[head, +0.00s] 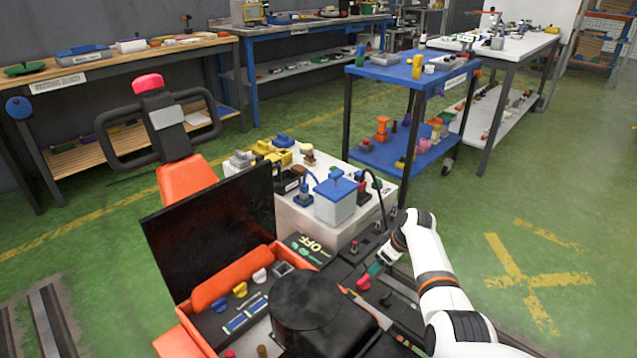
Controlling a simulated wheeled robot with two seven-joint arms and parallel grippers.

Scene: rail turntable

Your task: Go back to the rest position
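My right arm comes in from the lower right, white with orange bands. Its gripper (377,268) is low over the dark control panel (345,258), by a small teal piece. The fingers are small and partly hidden, so I cannot tell whether they are open, or whether they touch the piece. My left arm and gripper are not in view.
An orange console with a raised dark screen (215,230) stands in front. A white box unit (325,225) with a blue-lidded box is behind the panel. A blue cart (410,75) and workbenches stand farther back. Green floor at the right is clear.

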